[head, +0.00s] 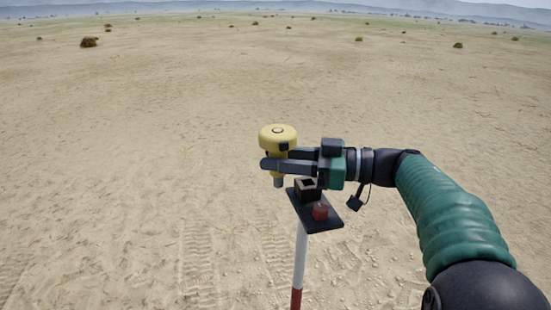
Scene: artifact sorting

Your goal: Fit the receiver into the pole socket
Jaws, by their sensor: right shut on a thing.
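The receiver (278,135) is a yellow, round-topped device with a grey stem below it. My right gripper (276,165) is shut on it and holds it upright. The receiver's stem end hangs just left of and above the black square socket (307,188) on the pole's plate. The stem looks apart from the socket. The dark plate (331,217) sits tilted in the picture on top of the red and white pole (300,256). My left gripper does not show.
A red round knob or button (320,211) sits on the plate in front of the socket. Open sandy ground with tyre tracks (199,262) lies around the pole. Small bushes (88,42) are far away.

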